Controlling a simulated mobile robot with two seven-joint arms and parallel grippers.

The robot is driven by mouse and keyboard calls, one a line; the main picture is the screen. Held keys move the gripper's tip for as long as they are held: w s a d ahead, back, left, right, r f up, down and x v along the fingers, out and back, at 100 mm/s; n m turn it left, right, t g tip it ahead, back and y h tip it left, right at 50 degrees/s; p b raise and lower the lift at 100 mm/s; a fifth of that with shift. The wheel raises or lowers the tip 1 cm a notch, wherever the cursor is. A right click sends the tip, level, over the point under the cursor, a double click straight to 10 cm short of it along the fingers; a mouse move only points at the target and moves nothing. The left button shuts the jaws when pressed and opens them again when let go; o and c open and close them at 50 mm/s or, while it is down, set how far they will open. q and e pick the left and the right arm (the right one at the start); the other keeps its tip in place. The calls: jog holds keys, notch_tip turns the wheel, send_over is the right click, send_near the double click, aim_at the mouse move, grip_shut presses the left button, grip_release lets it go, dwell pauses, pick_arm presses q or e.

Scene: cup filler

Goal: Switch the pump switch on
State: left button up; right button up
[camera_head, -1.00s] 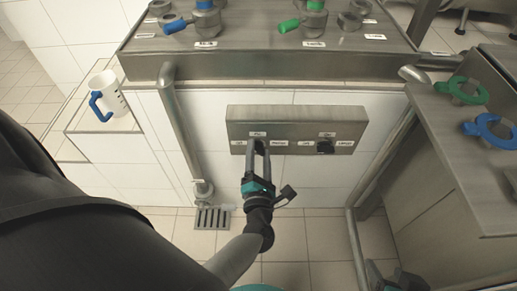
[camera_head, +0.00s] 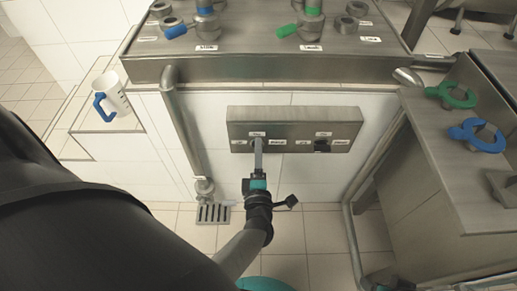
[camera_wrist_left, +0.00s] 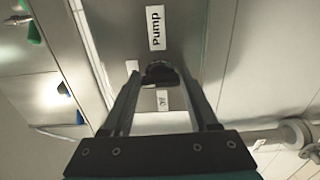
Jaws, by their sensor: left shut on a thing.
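The pump switch (camera_wrist_left: 160,73) is a black knob below the "Pump" label (camera_wrist_left: 155,27), on the left of a steel switch box (camera_head: 295,114). My left gripper (camera_head: 258,145) is shut on this knob; the wrist view shows the knob between its two fingertips (camera_wrist_left: 161,88). The "Pump" label appears turned sideways in the wrist view, and an "Off" label (camera_wrist_left: 163,100) lies beside the knob. The fingers hide most of the knob in the head view, and its pointing direction cannot be told. A dark part at the bottom right (camera_head: 385,280) may be my right gripper; its fingers are unclear.
A second black switch (camera_head: 322,146) sits on the right of the box. A steel counter (camera_head: 230,68) with valves overhangs it. A vertical pipe (camera_head: 180,125) stands left, a steel bench (camera_head: 440,150) right. A white cup with blue handle (camera_head: 112,95) rests on the tiled ledge.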

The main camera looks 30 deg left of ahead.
pick_arm(q)
jog(key=shift+w+r+m, duration=0.1)
jog(key=shift+m, duration=0.2)
jog(key=o, duration=1.4)
